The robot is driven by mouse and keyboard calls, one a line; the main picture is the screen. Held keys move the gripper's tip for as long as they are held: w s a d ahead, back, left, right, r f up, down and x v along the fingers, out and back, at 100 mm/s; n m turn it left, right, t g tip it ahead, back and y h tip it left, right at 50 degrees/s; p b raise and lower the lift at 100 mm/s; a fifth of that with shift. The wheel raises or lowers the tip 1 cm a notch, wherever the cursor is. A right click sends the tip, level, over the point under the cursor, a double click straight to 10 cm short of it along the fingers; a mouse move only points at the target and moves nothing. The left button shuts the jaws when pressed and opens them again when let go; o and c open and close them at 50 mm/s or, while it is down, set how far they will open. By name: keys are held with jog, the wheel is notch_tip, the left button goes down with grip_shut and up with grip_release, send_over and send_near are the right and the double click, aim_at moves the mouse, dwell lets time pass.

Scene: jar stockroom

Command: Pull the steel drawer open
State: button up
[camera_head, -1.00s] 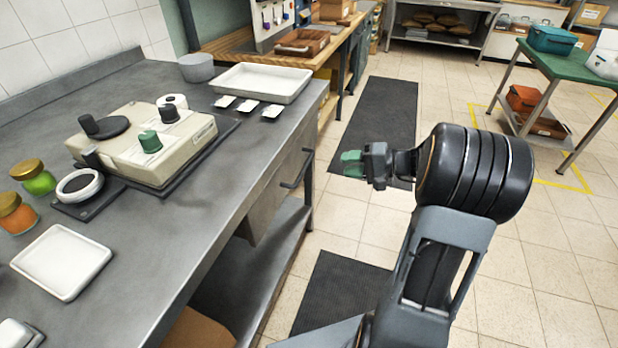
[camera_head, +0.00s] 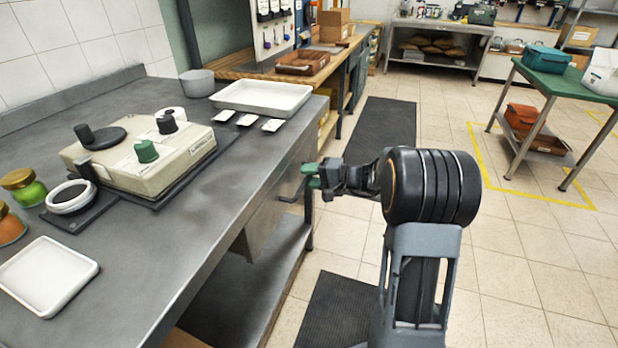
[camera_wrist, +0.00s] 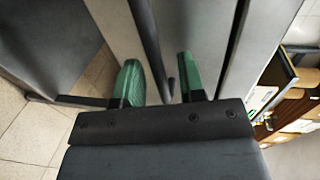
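The steel drawer (camera_head: 262,222) sits under the front edge of the steel bench and looks shut. Its dark bar handle (camera_head: 291,198) shows in part, close to my gripper (camera_head: 310,175). In the wrist view my gripper (camera_wrist: 158,80) is open, its two green fingertips spread apart. The dark handle (camera_wrist: 146,35) runs lengthwise through the gap between the fingers, with the grey drawer front (camera_wrist: 197,22) behind it. The fingers are not closed on the handle. Whether either finger touches it I cannot tell.
The steel bench (camera_head: 190,235) carries a beige device (camera_head: 140,160), jars, a white tray (camera_head: 262,97) and a small dish (camera_head: 45,278). An open lower shelf (camera_head: 240,290) is under the drawer. Dark mats (camera_head: 335,315) lie on the floor.

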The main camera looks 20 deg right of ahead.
jog(key=shift+w+a, duration=0.2)
jog(key=shift+a, duration=0.05)
grip_shut()
dwell(0.5)
